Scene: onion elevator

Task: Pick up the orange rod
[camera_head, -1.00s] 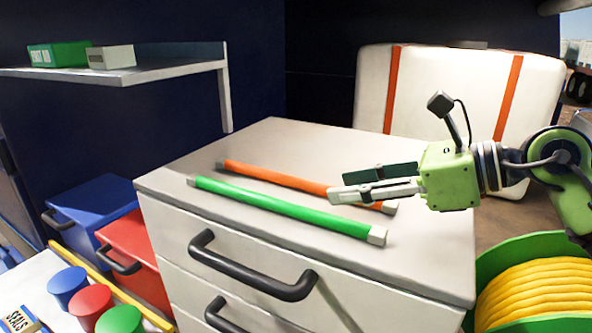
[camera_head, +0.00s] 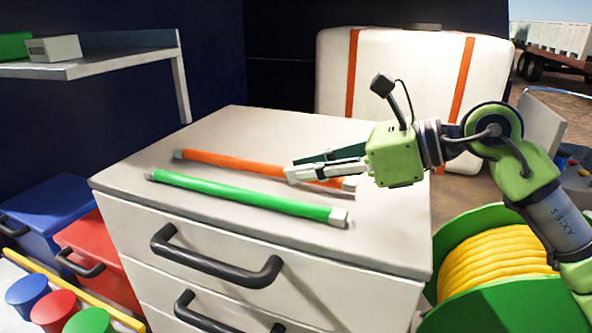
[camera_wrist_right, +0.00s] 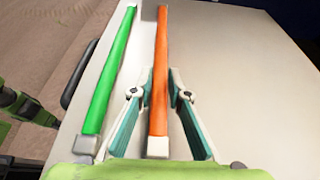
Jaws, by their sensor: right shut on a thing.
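The orange rod (camera_head: 230,164) has pale end caps and lies on the top of a white drawer cabinet (camera_head: 392,215), behind the green rod (camera_head: 240,196). My right gripper (camera_head: 297,168) reaches in from the right and is shut on the orange rod near its right end. In the right wrist view the orange rod (camera_wrist_right: 161,50) runs between the two fingers of the gripper (camera_wrist_right: 160,82), its capped end toward the palm. The green rod (camera_wrist_right: 112,65) lies to the left, apart from the fingers. The fingers hide part of the orange rod in the head view. My left gripper is out of view.
A white case (camera_head: 410,85) with orange straps stands behind the cabinet. A green reel of yellow hose (camera_head: 495,262) is at the right. Blue (camera_head: 50,210) and red (camera_head: 95,245) boxes stand at the left, below a shelf (camera_head: 90,64). The cabinet's near right top is clear.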

